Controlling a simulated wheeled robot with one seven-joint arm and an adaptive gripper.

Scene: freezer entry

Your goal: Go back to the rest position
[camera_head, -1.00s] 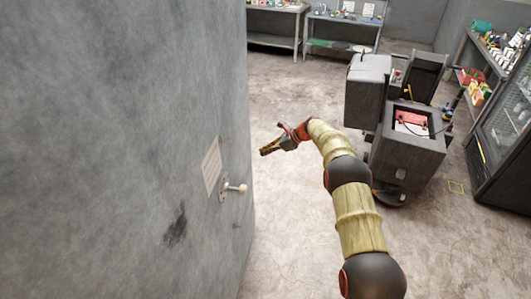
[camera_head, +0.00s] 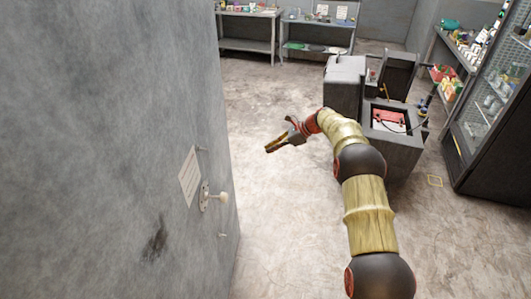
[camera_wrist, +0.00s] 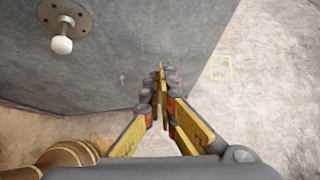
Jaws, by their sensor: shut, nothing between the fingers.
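My gripper (camera_head: 270,149) is in the middle of the head view, at the end of my yellow-sleeved arm, over open floor. It is shut and empty. In the wrist view the yellow fingers of my gripper (camera_wrist: 161,75) come together at their tips. The gripper is apart from the grey wall (camera_head: 100,130) at the left. A white round knob (camera_head: 222,198) on a metal plate sticks out of the wall near its edge; the same knob (camera_wrist: 62,45) shows at the upper left of the wrist view.
A paper sheet (camera_head: 189,177) is on the wall beside the knob. A dark cart with bins (camera_head: 395,155) stands behind my arm. A glass-door cabinet (camera_head: 490,130) and a stocked shelf (camera_head: 455,60) are at the right. Workbenches (camera_head: 250,45) are at the back. The floor (camera_head: 270,210) between is clear.

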